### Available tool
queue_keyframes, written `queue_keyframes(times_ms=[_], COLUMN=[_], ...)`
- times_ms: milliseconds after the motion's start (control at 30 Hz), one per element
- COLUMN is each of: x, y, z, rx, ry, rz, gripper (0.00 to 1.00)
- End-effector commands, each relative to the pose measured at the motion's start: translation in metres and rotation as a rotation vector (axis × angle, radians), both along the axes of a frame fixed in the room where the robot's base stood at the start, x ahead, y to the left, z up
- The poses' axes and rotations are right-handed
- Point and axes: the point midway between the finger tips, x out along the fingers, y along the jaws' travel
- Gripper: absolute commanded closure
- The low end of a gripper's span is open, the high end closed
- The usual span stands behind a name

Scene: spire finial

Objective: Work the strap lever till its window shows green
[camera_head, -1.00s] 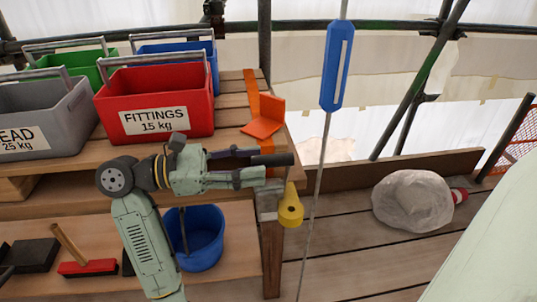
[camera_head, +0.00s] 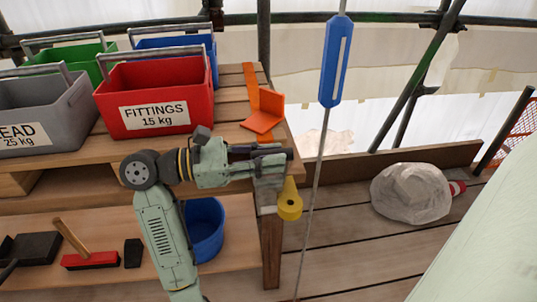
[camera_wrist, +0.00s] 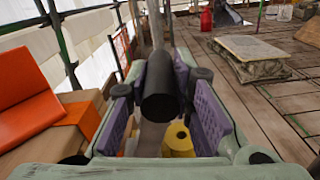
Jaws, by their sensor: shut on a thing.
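The strap lever shows as a black round bar (camera_wrist: 160,100) in the wrist view, end-on and lying between the purple pads. My gripper (camera_wrist: 163,98) is shut on this bar. In the head view my gripper (camera_head: 272,160) is at the right end of the upper shelf, just below the orange corner piece (camera_head: 264,112). An orange strap (camera_head: 251,78) runs over the shelf boards behind that piece. The lever is mostly hidden by my gripper in the head view. I cannot make out its window or any colour in it.
A yellow fitting (camera_head: 290,200) hangs right beside the shelf post, below my gripper. A thin line with a blue tag (camera_head: 336,62) runs down just right of it. Red (camera_head: 155,95) and grey (camera_head: 40,112) crates stand on the shelf. A wrapped bundle (camera_head: 410,193) lies farther right.

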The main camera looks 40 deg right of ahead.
Motion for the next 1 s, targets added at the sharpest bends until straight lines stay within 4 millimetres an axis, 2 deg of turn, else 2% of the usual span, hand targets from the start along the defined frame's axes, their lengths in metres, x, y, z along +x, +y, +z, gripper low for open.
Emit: queue_keyframes(times_ms=[267, 767, 1000], x=[0.0, 0.0, -0.006], y=[0.0, 0.0, 0.005], z=[0.0, 0.0, -0.012], rx=[0.0, -0.001, -0.042], ry=[0.0, -0.002, -0.068], rz=[0.0, 0.0, 0.002], gripper=[1.0, 1.0, 1.0])
